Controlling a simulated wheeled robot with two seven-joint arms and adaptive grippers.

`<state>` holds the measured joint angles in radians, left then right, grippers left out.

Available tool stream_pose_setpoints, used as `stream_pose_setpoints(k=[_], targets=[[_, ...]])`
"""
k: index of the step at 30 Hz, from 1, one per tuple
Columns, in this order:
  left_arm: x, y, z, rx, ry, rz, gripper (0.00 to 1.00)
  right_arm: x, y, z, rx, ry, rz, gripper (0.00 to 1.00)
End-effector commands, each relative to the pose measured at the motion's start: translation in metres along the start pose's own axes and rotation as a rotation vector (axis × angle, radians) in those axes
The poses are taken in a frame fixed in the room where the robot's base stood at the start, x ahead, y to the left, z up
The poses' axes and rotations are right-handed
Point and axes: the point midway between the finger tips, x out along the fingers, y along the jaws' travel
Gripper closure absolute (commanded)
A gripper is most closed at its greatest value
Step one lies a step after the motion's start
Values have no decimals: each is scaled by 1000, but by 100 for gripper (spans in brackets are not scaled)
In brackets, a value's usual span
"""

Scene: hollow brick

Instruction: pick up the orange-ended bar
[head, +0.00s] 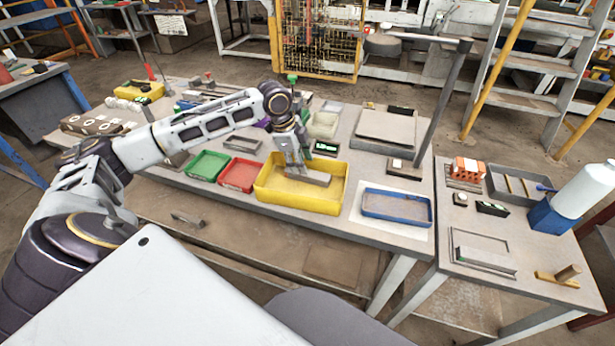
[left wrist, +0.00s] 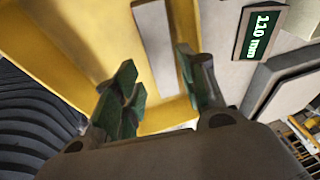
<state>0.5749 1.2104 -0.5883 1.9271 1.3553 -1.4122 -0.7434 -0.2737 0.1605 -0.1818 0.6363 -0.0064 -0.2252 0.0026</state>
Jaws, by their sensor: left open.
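A yellow tray (head: 265,198) stands at the front of the table with a plain grey bar (head: 316,178) lying in it. No orange end shows on this bar, and I cannot tell if it has one. My left gripper (head: 293,168) points down into the tray at the bar's left part. In the left wrist view my left gripper (left wrist: 155,78) is open, with the grey bar (left wrist: 155,45) ahead of the gap between its green-padded fingers. The yellow tray (left wrist: 75,45) lies around it. My right gripper is not in view.
A green tray (head: 207,165) and a red tray (head: 239,173) stand left of the yellow one. A blue tray (head: 396,207) lies to the right. A small display (head: 325,147) stands just behind. An orange hollow brick (head: 467,168) is on the right table.

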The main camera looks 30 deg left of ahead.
Motion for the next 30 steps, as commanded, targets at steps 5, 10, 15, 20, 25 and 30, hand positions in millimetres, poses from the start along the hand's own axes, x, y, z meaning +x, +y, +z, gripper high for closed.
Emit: stream_pose_setpoints(k=[5, 10, 15, 20, 25, 30], targets=[[1, 0, 0, 0, 0, 0, 59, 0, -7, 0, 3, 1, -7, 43], [12, 0, -1, 0, 2, 1, 59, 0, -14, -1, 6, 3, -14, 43], [31, -1, -3, 0, 1, 2, 59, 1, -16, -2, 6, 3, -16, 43], [46, -1, -3, 1, 1, 1, 59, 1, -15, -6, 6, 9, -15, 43], [52, -1, -2, 1, 0, 0, 59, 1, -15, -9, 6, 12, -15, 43], [52, -1, -2, 1, 0, 0, 59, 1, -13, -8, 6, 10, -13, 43]])
